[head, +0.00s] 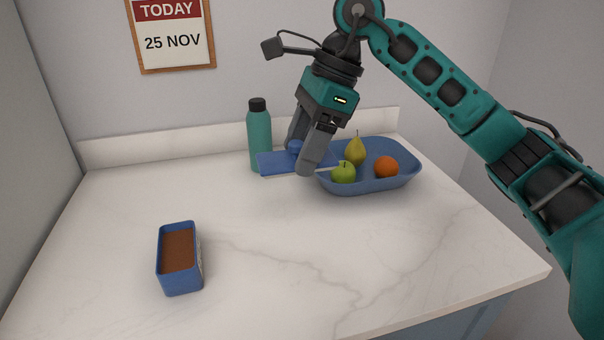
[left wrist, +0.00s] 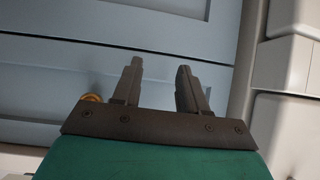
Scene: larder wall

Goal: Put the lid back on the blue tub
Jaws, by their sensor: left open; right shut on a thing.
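The blue tub (head: 180,258) stands open on the worktop at the front left, with brown contents showing inside. The flat blue lid (head: 274,163) has a knob on top (head: 296,146). My right gripper (head: 304,165) is shut on the lid by its knob, at the back of the worktop. The lid is in front of the green bottle and beside the fruit tray; whether it touches the worktop I cannot tell. My left gripper (left wrist: 158,85) is open and empty in the left wrist view, in front of pale blue cupboard fronts. It is outside the head view.
A green bottle (head: 259,140) with a black cap stands at the back. A blue tray (head: 385,184) holds a pear (head: 356,150), a green apple (head: 343,173) and an orange (head: 386,167). The marble worktop (head: 270,240) between tub and tray is clear. A calendar (head: 172,35) hangs on the wall.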

